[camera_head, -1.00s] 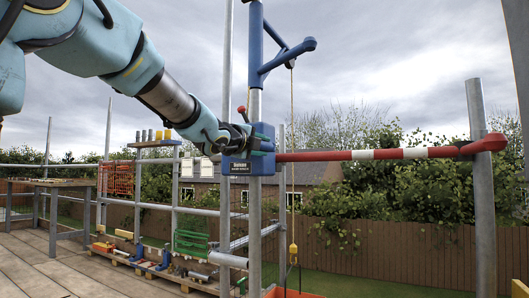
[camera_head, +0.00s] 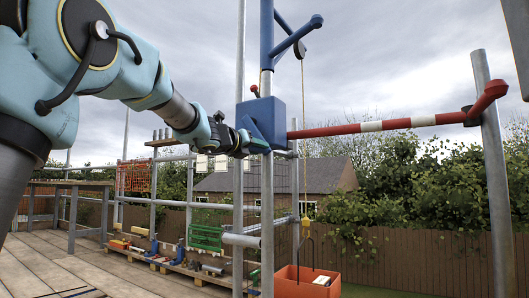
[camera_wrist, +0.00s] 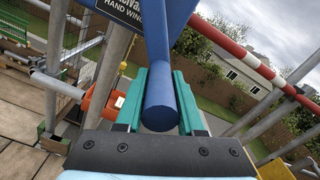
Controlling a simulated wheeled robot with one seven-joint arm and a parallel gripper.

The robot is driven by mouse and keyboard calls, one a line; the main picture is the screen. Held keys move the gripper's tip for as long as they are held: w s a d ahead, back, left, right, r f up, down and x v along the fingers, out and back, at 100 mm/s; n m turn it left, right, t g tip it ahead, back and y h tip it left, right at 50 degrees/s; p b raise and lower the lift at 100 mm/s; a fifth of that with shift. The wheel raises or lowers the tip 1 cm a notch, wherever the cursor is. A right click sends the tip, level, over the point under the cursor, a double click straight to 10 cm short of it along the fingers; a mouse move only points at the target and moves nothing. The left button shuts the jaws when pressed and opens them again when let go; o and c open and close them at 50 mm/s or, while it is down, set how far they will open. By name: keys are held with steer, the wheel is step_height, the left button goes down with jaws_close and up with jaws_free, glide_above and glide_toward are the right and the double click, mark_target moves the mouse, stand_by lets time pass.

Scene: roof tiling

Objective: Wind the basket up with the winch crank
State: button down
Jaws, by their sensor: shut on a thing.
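The blue winch (camera_head: 292,118) is fixed to an upright scaffold tube, and part of its "HAND WIN..." label shows in the wrist view. My gripper (camera_head: 258,146) is at the winch's near side. In the wrist view its teal fingers (camera_wrist: 160,85) are shut around the round blue crank handle (camera_wrist: 160,118), which runs up to the blue crank arm (camera_wrist: 156,35). The orange basket (camera_head: 290,288) hangs by its hook and yellow rope (camera_head: 303,130) below the blue davit arm (camera_head: 296,37). Its bottom is cut off by the picture edge. Something pale lies in it.
A red-and-white bar (camera_head: 395,124) runs right from beside the winch to a scaffold post (camera_head: 492,170). Another upright tube (camera_head: 239,190) stands just left of the winch post. Low pallets with tools (camera_head: 190,262) and a wooden bench (camera_head: 70,190) stand at left.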

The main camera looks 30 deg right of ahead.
steer(key=shift+w+a+f+m+b, duration=0.35)
steer(key=shift+w+a+m+b, duration=0.15)
steer(key=shift+w, duration=0.3)
steer(key=shift+w+a+f+m+b, duration=0.35)
steer(key=shift+w+m, duration=0.2)
steer(key=shift+w, duration=0.2)
steer(key=shift+w+a+f+m+b, duration=0.35)
steer(key=shift+w+a+m+b, duration=0.15)
steer(key=shift+w, duration=0.3)
steer(key=c, duration=0.5)
jaws_free()
steer(key=p+v, duration=0.1)
steer(key=v, duration=0.9)
steer(key=shift+s+a+r+p, duration=0.1)
steer(key=shift+s+a+p, duration=0.1)
steer(key=shift+a+p, duration=0.15)
